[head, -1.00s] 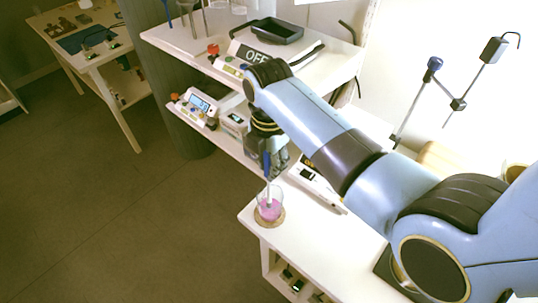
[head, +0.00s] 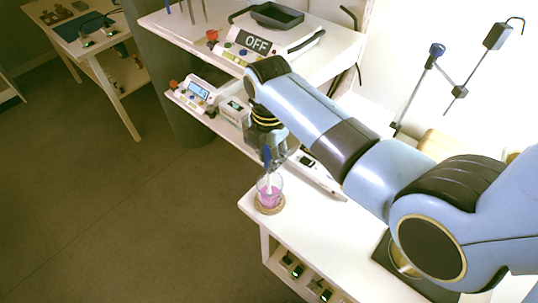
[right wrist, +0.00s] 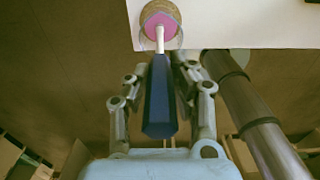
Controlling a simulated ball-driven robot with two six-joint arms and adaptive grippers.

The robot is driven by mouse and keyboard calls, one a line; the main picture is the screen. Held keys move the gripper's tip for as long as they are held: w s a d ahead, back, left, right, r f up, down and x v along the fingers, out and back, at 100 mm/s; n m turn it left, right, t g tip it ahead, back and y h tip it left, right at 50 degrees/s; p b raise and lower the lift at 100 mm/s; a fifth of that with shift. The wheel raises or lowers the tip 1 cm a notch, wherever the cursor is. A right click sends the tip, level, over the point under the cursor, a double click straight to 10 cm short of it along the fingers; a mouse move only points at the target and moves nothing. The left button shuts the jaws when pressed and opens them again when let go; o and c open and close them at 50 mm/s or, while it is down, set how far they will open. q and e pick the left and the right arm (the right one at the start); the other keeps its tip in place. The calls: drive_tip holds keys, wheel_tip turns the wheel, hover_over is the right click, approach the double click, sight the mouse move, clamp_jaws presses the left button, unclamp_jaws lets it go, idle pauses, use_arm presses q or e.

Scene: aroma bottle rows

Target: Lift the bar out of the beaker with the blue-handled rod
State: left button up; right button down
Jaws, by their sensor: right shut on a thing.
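The glass beaker (head: 271,190) with pink liquid stands upright on a round cork mat (head: 270,210) at the near left corner of the white bench. My right gripper (right wrist: 164,68) is shut on the blue handle (right wrist: 160,105) of the rod, above the beaker. In the head view the handle (head: 267,156) points down, and the rod's pale shaft (head: 268,178) reaches into the beaker. The right wrist view shows the shaft meeting the pink liquid (right wrist: 160,20). I cannot make out the bar. My left gripper is not in view.
A slim white device (head: 322,180) lies on the bench behind the beaker. A stand with clamp rods (head: 430,65) is at the right. Shelves with an OFF display (head: 255,43) and a smaller meter (head: 197,92) are behind. Open floor lies left of the bench.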

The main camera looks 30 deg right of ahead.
drive_tip(key=shift+r, duration=0.1)
idle(0.3)
drive_tip(key=shift+r, duration=6.85)
drive_tip(key=shift+f, duration=0.1)
